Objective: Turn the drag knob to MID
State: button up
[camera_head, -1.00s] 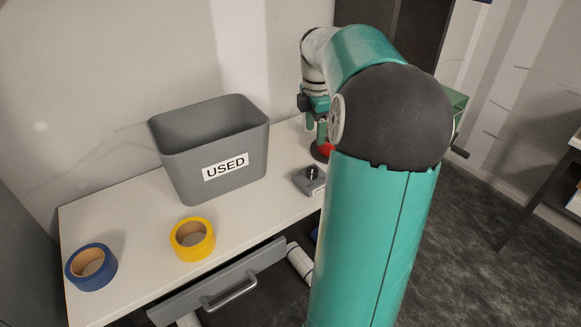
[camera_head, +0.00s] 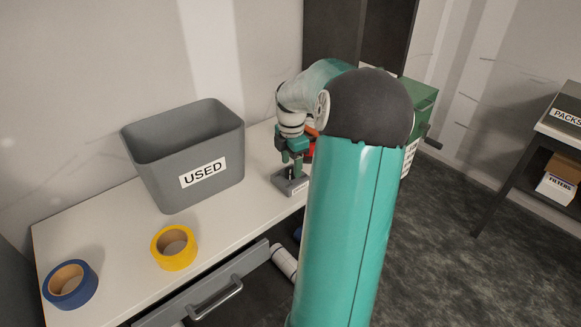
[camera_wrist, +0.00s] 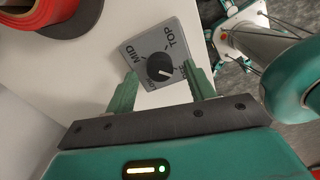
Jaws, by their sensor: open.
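The drag knob (camera_wrist: 159,66) is a round black knob with a white pointer line, on a small grey box (camera_wrist: 181,37) with the labels TOP, MID and LOW. In the wrist view the pointer line points to the right and slightly down, away from MID. In the head view the grey box (camera_head: 284,183) sits near the bench's front edge, with the knob largely hidden under my gripper. My gripper (camera_wrist: 164,79) is open, its two green fingers on either side of the knob's near part. Whether they touch it I cannot tell.
A red and dark round object (camera_wrist: 65,14) lies close beside the box. The grey USED bin (camera_head: 190,150), yellow tape roll (camera_head: 174,248) and blue tape roll (camera_head: 70,284) stand on the white bench. A drawer (camera_head: 214,290) is open below. A green cranked box (camera_head: 418,106) stands behind my arm.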

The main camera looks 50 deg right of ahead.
jog(key=shift+f, duration=1)
jog(key=c, duration=1)
jog(key=shift+w, duration=0.1)
